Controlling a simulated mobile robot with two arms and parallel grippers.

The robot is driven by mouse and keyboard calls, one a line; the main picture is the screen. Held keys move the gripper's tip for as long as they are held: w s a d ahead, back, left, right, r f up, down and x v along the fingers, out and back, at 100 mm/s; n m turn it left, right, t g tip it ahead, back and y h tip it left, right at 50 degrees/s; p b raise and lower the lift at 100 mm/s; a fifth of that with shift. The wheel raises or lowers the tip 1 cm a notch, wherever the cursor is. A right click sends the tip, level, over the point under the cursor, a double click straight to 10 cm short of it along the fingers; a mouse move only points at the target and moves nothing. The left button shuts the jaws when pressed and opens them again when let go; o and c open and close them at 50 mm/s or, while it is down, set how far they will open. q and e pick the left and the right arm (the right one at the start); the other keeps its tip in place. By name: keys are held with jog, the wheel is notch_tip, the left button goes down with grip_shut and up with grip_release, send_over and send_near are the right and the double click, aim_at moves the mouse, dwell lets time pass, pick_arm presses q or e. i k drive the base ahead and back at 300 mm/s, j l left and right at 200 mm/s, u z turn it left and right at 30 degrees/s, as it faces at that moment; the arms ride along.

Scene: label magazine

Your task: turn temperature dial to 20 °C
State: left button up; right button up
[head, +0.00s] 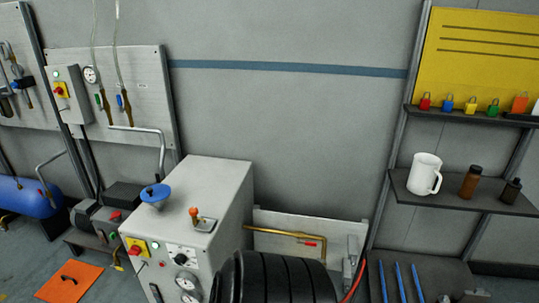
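A light grey machine cabinet (215,200) stands at the lower middle of the head view. Its front panel carries a black round knob (182,259) below a small white plate (180,250), and a round white-faced gauge (187,281) lower down. The knob may be the temperature dial, but its markings are too small to read, so I cannot tell its setting. Neither of my grippers is in view.
The cabinet's top carries a blue handwheel (155,194) and an orange-tipped lever (194,213). A red button on a yellow plate (135,248) sits left of the knob. A black ribbed round object (275,280) stands close on the cabinet's right. Shelves (455,196) stand at right.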

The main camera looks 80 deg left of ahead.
aim_at(180, 261)
jog(key=u, duration=3.4)
